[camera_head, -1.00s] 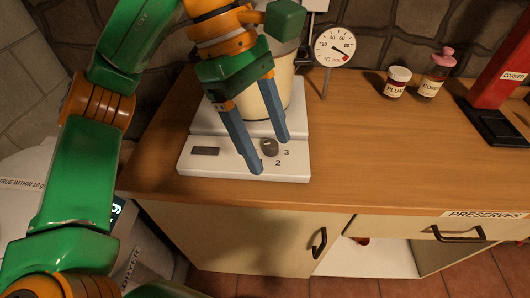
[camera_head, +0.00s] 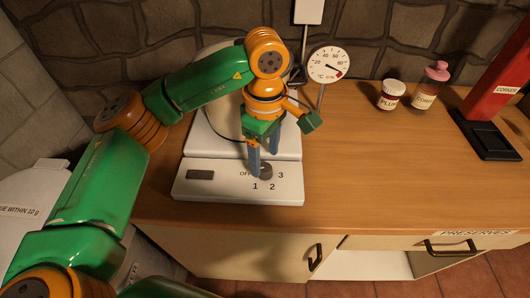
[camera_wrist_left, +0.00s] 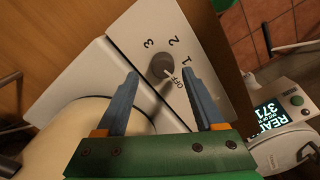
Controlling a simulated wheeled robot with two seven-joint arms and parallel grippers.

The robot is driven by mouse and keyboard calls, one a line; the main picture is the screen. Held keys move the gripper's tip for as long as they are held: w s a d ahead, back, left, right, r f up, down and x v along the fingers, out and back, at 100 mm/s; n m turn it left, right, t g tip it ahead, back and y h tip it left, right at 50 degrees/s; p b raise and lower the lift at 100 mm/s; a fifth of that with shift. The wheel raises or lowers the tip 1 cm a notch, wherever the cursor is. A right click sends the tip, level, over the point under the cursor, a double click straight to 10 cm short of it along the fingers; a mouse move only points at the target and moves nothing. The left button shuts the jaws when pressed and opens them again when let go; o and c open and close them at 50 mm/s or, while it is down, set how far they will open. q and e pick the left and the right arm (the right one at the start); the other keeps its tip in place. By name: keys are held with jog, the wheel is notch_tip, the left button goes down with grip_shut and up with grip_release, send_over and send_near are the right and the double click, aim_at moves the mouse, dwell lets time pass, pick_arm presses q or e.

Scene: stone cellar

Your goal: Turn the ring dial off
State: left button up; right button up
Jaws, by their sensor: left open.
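The ring dial (camera_head: 266,171) is a small dark grey knob on the sloped front of a white hotplate (camera_head: 225,190). Labels OFF, 1, 2 and 3 surround it. In the left wrist view the dial (camera_wrist_left: 161,66) has a pale mark on its side towards the OFF label. My left gripper (camera_head: 264,165) points down at the dial with its blue fingers apart. In the left wrist view the left gripper (camera_wrist_left: 161,71) has one fingertip on each side of the dial, with gaps visible. Whether the tips are level with it is unclear. My right gripper is out of view.
A cream pot (camera_head: 222,118) stands on the hotplate, partly behind my left arm. A round thermometer (camera_head: 329,65) stands behind. Two jars (camera_head: 391,95) (camera_head: 430,88) and a red stand (camera_head: 498,85) are further right. The counter (camera_head: 375,165) between is clear.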

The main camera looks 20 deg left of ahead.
aim_at(266, 168)
pick_arm(q)
jog(key=shift+s+f, duration=0.45)
jog(key=shift+f, duration=0.05)
jog(key=shift+s+d+f, duration=0.1)
jog(key=shift+s+f, duration=0.05)
jog(key=shift+f, duration=0.15)
jog(key=shift+w+f, duration=0.35)
jog(key=shift+w, duration=0.15)
jog(key=shift+c, duration=0.2)
jog(key=shift+s, duration=0.15)
grip_shut()
jog(key=shift+m+b, duration=0.5)
jog(key=shift+m, duration=1)
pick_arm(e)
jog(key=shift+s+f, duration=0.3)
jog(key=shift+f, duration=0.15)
